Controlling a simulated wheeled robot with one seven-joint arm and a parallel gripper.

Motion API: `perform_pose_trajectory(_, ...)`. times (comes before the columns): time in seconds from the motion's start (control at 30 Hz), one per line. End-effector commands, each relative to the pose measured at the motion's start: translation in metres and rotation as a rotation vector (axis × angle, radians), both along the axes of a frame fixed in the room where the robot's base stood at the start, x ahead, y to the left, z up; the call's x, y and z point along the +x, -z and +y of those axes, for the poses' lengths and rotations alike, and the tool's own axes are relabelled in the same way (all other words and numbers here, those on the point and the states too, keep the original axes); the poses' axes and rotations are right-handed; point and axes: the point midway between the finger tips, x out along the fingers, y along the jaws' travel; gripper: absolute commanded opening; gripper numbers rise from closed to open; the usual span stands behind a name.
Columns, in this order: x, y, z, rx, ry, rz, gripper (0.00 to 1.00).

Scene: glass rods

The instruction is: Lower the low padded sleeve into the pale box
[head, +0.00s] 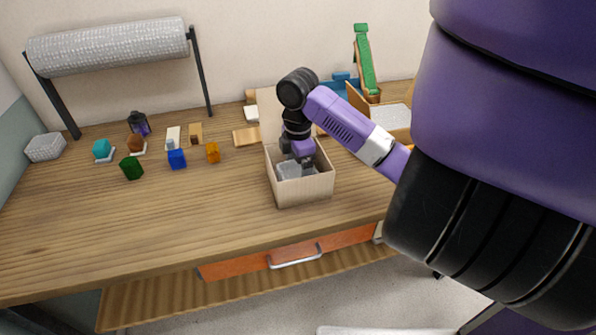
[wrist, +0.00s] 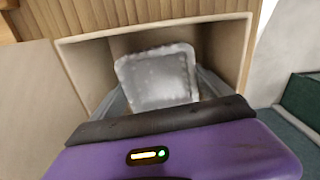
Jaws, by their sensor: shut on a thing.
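The pale box (head: 300,191) stands open on the workbench, and its rim also shows in the wrist view (wrist: 150,30). The low padded sleeve (wrist: 157,76), grey and bubbly, is inside the box opening. It shows in the head view (head: 288,170) below the rim. My gripper (head: 298,163) reaches down into the box and is shut on the sleeve. In the wrist view its fingers (wrist: 165,97) lie on either side of the sleeve. The sleeve's underside is hidden, so I cannot tell whether it touches the box floor.
Blue (head: 177,159), green (head: 131,168) and orange (head: 213,153) pieces stand left of the box. A bubble-wrap roll (head: 110,46) hangs behind. Another padded block (head: 46,148) lies far left. An orange drawer (head: 240,266) is below the bench edge. The front left benchtop is clear.

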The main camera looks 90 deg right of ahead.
Motion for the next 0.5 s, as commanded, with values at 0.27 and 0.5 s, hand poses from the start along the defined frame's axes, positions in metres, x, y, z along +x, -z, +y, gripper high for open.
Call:
perform_pose_trajectory(0.27, 0.0, 0.0045, 0.0, 0.0, 0.0, 0.0, 0.5)
perform_pose_trajectory(0.5, -0.0001, 0.0077, 0.0, 0.0, 0.0, 0.0, 0.5)
